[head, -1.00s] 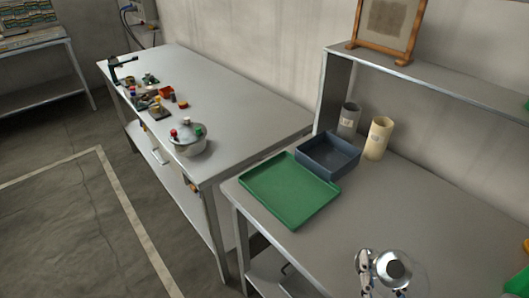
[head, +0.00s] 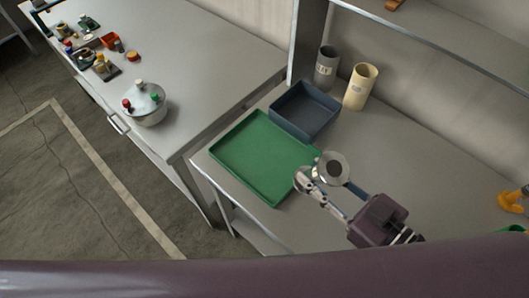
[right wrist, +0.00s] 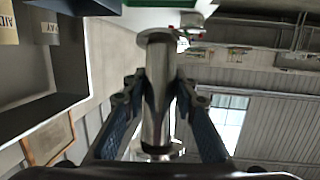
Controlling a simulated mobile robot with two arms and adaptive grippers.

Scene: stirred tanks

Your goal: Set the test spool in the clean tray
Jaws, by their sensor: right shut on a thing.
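The test spool, a shiny steel tube with a round flange at each end (head: 333,166), is in my right gripper (head: 318,178). The right wrist view shows the spool (right wrist: 158,95) between the two fingers, which are shut on its tube. In the head view the gripper holds it by the right corner of a flat green tray (head: 258,158). I cannot tell its height above the bench. The green tray is empty; no label shows which tray is the clean one. My left gripper is not in view.
A deeper blue-grey bin (head: 305,108) touches the green tray's far side. Behind it stand a grey cup (head: 326,68) and a cream cup (head: 360,88). The bench is clear at right, up to a yellow object (head: 512,200). A lidded vessel (head: 147,104) stands on the left bench.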

